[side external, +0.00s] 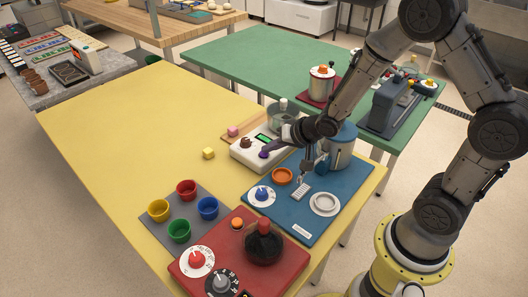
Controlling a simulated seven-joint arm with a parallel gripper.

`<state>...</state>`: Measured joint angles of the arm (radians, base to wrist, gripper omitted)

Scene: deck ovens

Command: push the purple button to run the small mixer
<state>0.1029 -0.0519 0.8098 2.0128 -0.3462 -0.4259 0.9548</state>
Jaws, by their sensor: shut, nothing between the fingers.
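The purple button (263,155) is on the front of a white control box (240,156) near the right side of the yellow table. A clear bowl with a pale-topped lid (281,114), which looks like the small mixer, stands just behind the box. My gripper (270,148) is shut and empty, with its tips right at the purple button. I cannot tell whether they touch it or whether it is pressed in.
A red panel (222,281) with knobs and a joystick is in front. Coloured cups stand left of it. The yellow table's left part is clear.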

